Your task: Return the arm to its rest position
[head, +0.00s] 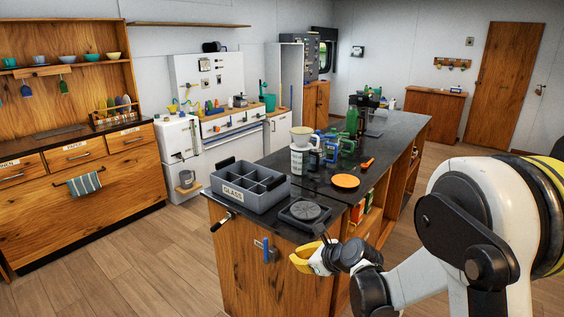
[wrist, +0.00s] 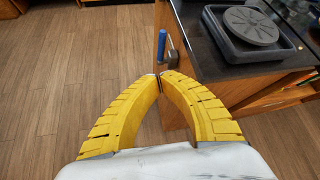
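My gripper (head: 301,262) is low at the near end of the dark-topped counter, off its front corner. In the wrist view its two yellow fingers (wrist: 160,77) meet at the tips, with nothing seen between them. My white and black arm reaches in from the right of the head view, bent at a large black joint. The gripper is apart from the things on the counter top.
The counter (head: 395,133) bears a grey divided crate (head: 240,200) marked GLASS, a dark tray with a round lid (head: 305,211), an orange disc (head: 345,181) and several cups. A blue handle (wrist: 162,47) is on its end. Wooden floor (head: 130,255) left is clear.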

